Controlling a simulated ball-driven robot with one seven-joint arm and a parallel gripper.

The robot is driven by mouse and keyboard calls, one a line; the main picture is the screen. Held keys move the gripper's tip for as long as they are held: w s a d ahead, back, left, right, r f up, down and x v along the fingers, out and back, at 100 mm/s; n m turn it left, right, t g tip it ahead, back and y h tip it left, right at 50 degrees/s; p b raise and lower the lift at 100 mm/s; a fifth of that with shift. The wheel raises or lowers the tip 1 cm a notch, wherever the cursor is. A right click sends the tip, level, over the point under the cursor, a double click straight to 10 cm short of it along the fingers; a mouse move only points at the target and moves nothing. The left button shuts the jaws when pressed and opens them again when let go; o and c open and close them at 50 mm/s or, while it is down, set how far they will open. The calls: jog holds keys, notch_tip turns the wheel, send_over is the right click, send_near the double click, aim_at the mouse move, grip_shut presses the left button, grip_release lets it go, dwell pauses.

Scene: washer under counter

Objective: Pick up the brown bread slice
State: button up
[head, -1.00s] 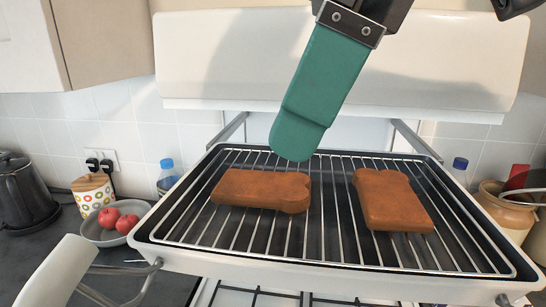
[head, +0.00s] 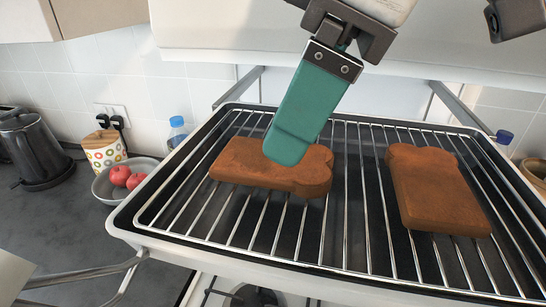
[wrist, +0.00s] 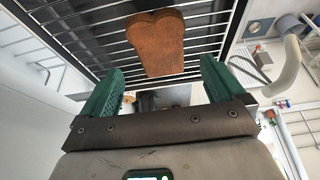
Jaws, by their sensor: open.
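Two brown bread slices lie flat on the wire rack. The left slice (head: 240,165) lies partly behind my gripper's green finger in the head view. The right slice (head: 437,190) lies apart from it. My gripper (head: 285,155) is at the left slice, its finger overlapping that slice in the picture; whether it touches cannot be told. In the wrist view a bread slice (wrist: 156,45) shows beyond and between the two spread green fingers of my gripper (wrist: 160,85). The jaws are open and nothing is between them. In the head view one finger hides the other.
The wire rack (head: 345,215) sits in a dark pan with a pale rim (head: 250,255). Metal side arms hold it below a white panel (head: 205,30). A kettle (head: 38,150), a patterned jar (head: 104,150) and a bowl of red fruit (head: 105,188) stand at left.

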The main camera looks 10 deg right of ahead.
aim_at(272, 163)
jog(key=shift+x, duration=2.35)
jog(key=shift+c, duration=0.4)
jog(key=c, duration=1)
jog(key=shift+c, duration=0.2)
jog(key=shift+r, duration=0.1)
